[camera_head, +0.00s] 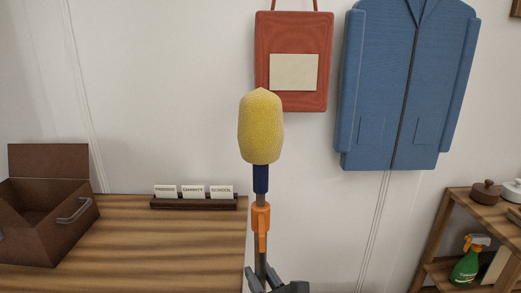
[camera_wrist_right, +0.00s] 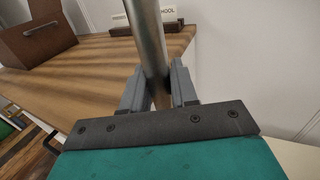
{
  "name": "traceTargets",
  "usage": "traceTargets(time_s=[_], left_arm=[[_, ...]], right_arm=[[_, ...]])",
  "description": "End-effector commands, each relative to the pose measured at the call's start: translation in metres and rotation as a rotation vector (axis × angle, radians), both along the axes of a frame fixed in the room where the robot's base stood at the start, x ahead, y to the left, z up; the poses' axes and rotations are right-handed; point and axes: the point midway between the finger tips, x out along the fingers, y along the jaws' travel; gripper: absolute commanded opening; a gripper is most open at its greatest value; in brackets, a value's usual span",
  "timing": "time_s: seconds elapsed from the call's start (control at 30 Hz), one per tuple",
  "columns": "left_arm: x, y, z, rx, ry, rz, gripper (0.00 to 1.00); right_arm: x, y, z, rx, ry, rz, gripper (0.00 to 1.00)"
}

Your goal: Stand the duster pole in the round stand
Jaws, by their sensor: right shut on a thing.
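The duster pole has a yellow fuzzy head (camera_head: 260,127), a dark blue collar and an orange clip on a grey shaft. It stands about upright in the middle of the head view. My right gripper (camera_head: 263,279) is at the bottom edge of the head view, shut around the shaft below the orange clip. In the right wrist view the metal shaft (camera_wrist_right: 149,40) passes between the two grey fingers of the gripper (camera_wrist_right: 159,92). The pole's lower end is hidden. The round stand is not visible in either view. My left gripper is not in view.
A wooden table (camera_head: 150,235) is at left, with an open brown box (camera_head: 45,220) and a card holder (camera_head: 193,203) on it. A wooden shelf (camera_head: 440,240) with a green spray bottle (camera_head: 466,265) is at right. A red bag (camera_head: 293,35) and blue jacket (camera_head: 405,85) hang behind.

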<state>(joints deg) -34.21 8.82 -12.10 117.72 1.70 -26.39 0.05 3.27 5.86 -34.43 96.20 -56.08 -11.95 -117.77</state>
Motion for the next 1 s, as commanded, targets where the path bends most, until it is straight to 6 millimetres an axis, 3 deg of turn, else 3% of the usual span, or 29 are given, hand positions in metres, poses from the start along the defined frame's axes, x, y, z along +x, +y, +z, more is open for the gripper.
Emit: traceTargets(time_s=[0.03, 1.0], left_arm=[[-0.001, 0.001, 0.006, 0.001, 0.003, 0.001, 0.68], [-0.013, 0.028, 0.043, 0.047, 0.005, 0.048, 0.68]], right_arm=[[0.001, 0.0, 0.011, 0.002, -0.006, 0.001, 0.0], [0.001, 0.0, 0.083, 0.002, -0.005, 0.001, 0.0]])
